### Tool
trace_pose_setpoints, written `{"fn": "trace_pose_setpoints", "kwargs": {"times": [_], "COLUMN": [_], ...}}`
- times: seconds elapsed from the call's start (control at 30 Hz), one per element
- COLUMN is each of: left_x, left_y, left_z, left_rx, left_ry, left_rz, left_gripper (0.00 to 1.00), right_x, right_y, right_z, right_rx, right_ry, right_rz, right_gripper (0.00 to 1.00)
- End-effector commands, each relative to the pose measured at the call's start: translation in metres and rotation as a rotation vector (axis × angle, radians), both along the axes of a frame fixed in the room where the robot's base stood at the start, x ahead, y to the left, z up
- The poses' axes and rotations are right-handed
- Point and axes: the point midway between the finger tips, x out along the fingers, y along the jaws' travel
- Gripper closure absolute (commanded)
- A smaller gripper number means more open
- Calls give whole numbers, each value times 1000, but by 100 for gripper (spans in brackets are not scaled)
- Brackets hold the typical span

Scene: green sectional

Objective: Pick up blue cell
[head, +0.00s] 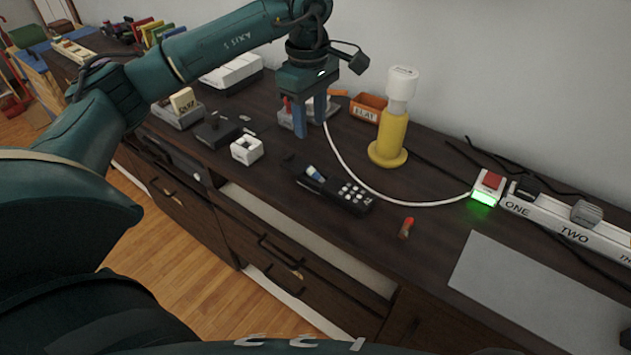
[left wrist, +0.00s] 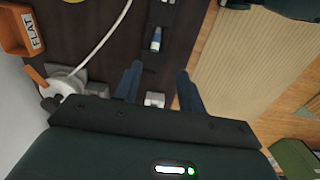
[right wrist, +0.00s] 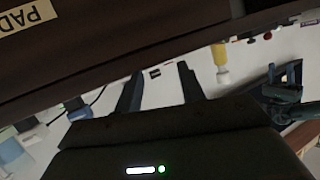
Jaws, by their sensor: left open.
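The blue cell (head: 314,173) lies in the open bay at the left end of a black keypad handset (head: 355,198) on the dark desk. It also shows in the left wrist view (left wrist: 156,38), above and beyond the fingertips. My left gripper (head: 310,126) is open and empty, pointing down over the desk behind and above the handset, apart from the cell. Its parted fingers show in the left wrist view (left wrist: 157,80). My right gripper (right wrist: 160,78) is open and empty in the right wrist view, near a dark furniture front, and is not seen in the head view.
An orange-red cell (head: 406,228) lies right of the handset. A white cube with a hole (head: 247,150) stands left. A yellow lamp (head: 390,135), an orange FLAT bin (head: 368,107) and a white cable (head: 400,202) are nearby. A grey mat (head: 535,285) lies at right.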

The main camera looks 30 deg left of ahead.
Motion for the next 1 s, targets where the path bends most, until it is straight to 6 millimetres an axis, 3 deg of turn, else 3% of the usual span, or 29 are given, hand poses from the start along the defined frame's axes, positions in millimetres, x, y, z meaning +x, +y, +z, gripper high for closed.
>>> {"fn": "trace_pose_setpoints", "kwargs": {"times": [0.1,0.4,0.67,1.0], "left_x": [0,0,3,9], "left_y": [8,7,7,8], "left_z": [-10,-64,-83,-126], "left_rx": [28,24,22,21], "left_ry": [1,2,0,-1], "left_rz": [3,3,2,1], "left_gripper": [60,60,60,60], "right_x": [0,-1,-1,-2], "right_y": [0,-2,-2,-3], "right_z": [0,1,1,1], "right_rx": [1,-1,-1,-2], "right_ry": [-6,-20,-23,-29], "right_rz": [0,-4,-5,-6], "right_gripper": [61,61,61,61]}}
